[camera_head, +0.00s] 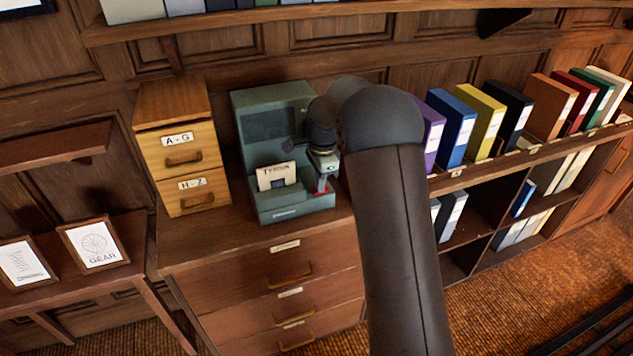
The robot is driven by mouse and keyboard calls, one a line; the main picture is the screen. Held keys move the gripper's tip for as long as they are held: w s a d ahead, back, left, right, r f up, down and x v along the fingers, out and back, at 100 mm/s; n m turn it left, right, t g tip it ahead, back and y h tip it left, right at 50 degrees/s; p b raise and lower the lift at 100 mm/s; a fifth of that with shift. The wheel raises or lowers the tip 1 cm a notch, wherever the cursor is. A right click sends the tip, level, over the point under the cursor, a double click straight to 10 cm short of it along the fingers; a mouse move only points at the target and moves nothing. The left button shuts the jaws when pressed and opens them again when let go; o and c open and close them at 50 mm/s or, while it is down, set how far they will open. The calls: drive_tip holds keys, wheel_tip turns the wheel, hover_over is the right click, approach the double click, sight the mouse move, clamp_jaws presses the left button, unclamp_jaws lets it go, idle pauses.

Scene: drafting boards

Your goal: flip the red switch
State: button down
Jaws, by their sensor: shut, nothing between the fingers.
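A grey-green machine (262,112) stands on the wooden drawer cabinet, with a card (277,176) upright in its front. The red switch (320,193) shows as a small red patch on the right of the machine's low front part, partly hidden by my gripper. I cannot tell which way the switch is set. My gripper (322,184) points down right over the red patch, shut and empty. Its tips are at or very close to the switch; I cannot tell whether they touch. My dark arm comes from the lower right and covers the machine's right edge.
A two-drawer wooden card box (183,157) stands left of the machine. Binders (453,127) line the shelf (530,155) to the right. Framed pictures (93,245) lie on a low table at the left. Bare cabinet top (225,233) shows in front of the card box.

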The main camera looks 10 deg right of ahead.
drive_tip(key=shift+s+d+f, duration=0.15)
drive_tip(key=shift+d+f, duration=0.2)
drive_tip(key=shift+d, duration=0.15)
drive_tip(key=shift+r, duration=0.2)
wheel_tip(320, 180, up, 14)
drive_tip(key=shift+a+r+p, duration=0.15)
drive_tip(key=shift+a+p, duration=0.05)
drive_tip(key=shift+p, duration=0.2)
drive_tip(key=shift+w+d+r+y+b, duration=0.1)
drive_tip(key=shift+w+d+y+b, duration=0.4)
drive_tip(key=shift+b, duration=2.75)
drive_tip(key=shift+s+a, duration=0.15)
drive_tip(key=shift+s, duration=0.05)
drive_tip(key=f, duration=0.4)
drive_tip(key=a+f, duration=0.1)
drive_tip(key=f, duration=0.4)
drive_tip(key=a+f, duration=0.1)
drive_tip(key=f, duration=0.4)
drive_tip(key=shift+s, duration=0.15)
